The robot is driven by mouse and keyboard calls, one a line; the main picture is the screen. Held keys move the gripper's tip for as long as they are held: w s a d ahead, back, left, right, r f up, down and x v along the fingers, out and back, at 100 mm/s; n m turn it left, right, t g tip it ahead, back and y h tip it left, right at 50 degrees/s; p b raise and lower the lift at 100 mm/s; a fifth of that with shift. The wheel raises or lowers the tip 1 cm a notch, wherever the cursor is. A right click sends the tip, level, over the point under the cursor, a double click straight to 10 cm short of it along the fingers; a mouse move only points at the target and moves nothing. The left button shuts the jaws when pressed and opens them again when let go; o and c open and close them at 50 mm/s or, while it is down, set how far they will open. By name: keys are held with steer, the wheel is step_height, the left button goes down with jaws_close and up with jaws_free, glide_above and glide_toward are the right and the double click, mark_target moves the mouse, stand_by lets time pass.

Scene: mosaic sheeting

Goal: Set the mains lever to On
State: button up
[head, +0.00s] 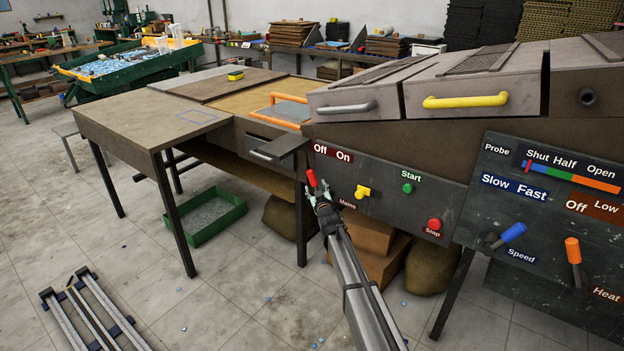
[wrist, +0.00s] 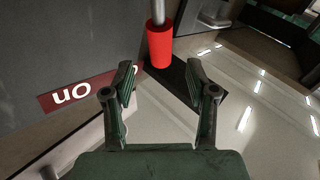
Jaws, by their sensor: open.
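The mains lever (head: 311,178) has a red grip and sits under the Off end of the Off/On label (head: 333,153) on the machine's front panel. Its red grip (wrist: 160,46) on a grey metal rod shows in the wrist view, just beyond my fingertips. My gripper (head: 318,191) is at the lever's lower end in the head view. In the wrist view my gripper (wrist: 158,78) is open, with the grip ahead of the gap between the fingers and nothing held. Whether a finger touches the grip I cannot tell. The On label (wrist: 72,92) lies to the left there.
A yellow knob (head: 363,192) is right of the lever. Green Start (head: 407,188) and red Stop (head: 434,224) buttons follow. A blue Speed lever (head: 512,233) and orange Heat lever (head: 573,251) are farther right.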

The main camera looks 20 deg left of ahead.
mark_target(313, 180)
steer(key=x, duration=0.8)
steer(key=shift+f, duration=0.1)
jaws_close()
